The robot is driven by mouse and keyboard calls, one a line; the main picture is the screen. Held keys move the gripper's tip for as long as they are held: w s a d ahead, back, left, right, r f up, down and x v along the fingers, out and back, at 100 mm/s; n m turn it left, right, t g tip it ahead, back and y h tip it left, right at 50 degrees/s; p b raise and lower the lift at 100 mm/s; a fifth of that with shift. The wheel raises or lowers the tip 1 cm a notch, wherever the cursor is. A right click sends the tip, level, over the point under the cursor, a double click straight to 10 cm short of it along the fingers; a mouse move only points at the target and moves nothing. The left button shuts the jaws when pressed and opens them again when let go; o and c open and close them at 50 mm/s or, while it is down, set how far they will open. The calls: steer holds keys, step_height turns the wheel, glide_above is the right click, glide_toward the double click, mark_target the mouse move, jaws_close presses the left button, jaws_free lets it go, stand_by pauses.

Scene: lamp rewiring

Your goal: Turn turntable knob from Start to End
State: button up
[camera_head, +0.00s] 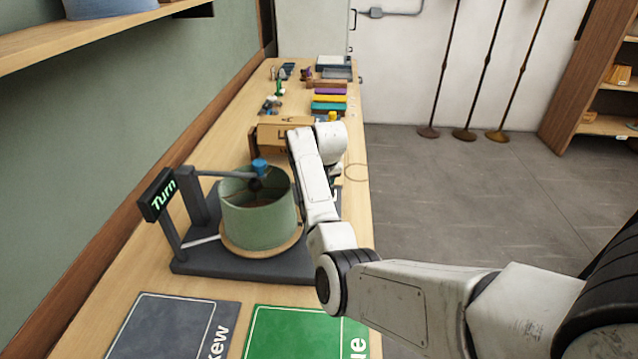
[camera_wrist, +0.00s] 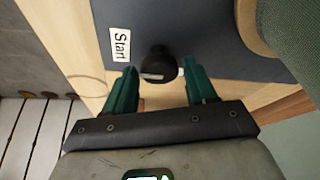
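A black knob (camera_wrist: 158,60) stands on the dark grey base of the turntable (camera_wrist: 210,30) in the wrist view, beside a white "Start" label (camera_wrist: 119,44). A pale mark shows on its near face. My gripper (camera_wrist: 160,74) is open, its green fingers on either side of the knob's near part; I cannot tell whether they touch it. In the head view, the turntable base (camera_head: 205,266) carries a green lampshade (camera_head: 258,222) on a wooden disc, beside a lit "Turn" sign (camera_head: 160,195). My arm hides the knob and fingers there. No "End" label is visible.
A grey mat (camera_head: 165,330) and a green mat (camera_head: 295,335) lie at the near end of the workbench. A cardboard box (camera_head: 268,138), coloured blocks (camera_head: 329,99) and small parts stand farther back. Open floor lies to the right.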

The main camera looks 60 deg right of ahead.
steer(key=c, duration=0.8)
steer(key=shift+o, duration=0.2)
